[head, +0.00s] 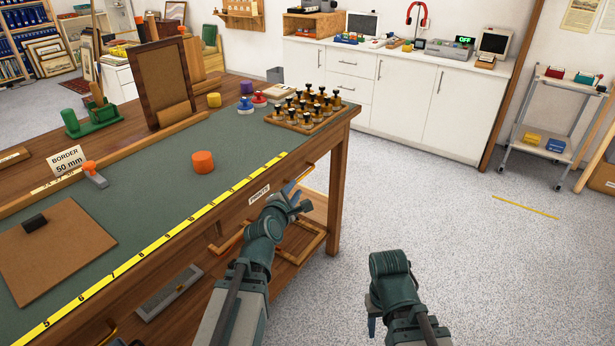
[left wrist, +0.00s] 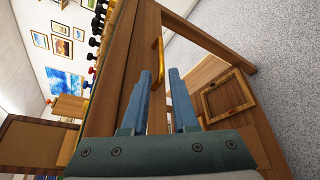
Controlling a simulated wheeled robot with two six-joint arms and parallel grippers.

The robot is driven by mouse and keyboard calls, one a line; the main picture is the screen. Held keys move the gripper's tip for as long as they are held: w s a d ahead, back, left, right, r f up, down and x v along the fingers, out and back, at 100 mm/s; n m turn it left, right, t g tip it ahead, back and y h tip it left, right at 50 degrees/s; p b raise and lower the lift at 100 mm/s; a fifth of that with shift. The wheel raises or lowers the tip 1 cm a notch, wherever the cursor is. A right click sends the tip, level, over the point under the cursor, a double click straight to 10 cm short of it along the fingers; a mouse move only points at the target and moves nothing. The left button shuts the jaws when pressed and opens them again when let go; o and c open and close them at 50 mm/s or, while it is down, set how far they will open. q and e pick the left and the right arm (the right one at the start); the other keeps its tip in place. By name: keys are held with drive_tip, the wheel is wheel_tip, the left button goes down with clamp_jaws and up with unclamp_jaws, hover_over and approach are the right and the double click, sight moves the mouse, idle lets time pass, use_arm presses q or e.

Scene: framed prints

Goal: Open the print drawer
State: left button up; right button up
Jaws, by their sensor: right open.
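The print drawer (head: 232,212) is in the wooden bench's front, under the yellow ruler edge, with a white PRINTS label (head: 259,193). It looks shut, its front flush with the bench. Its brass bar handle (left wrist: 159,58) stands upright in the left wrist view, in line with the gap between the fingers. My left gripper (head: 295,187) is at the drawer front by the handle; in the left wrist view its blue fingers (left wrist: 159,73) are apart, not closed on the bar. My right gripper (head: 372,326) hangs low over the floor, open and mostly hidden by its arm.
The green bench top (head: 160,210) holds an orange cylinder (head: 203,162), a rack of stamps (head: 303,110) and a brown board (head: 55,250). A lower shelf under the drawer carries a wooden frame (left wrist: 226,97).

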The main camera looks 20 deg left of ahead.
sight(305, 175)
use_arm(q)
drive_tip(key=b+x, duration=0.2)
drive_tip(key=x, duration=1.1)
drive_tip(key=shift+w+d+f+b, duration=0.15)
drive_tip(key=shift+w+b, duration=0.1)
drive_tip(key=shift+b, duration=0.15)
clamp_jaws()
idle(0.8)
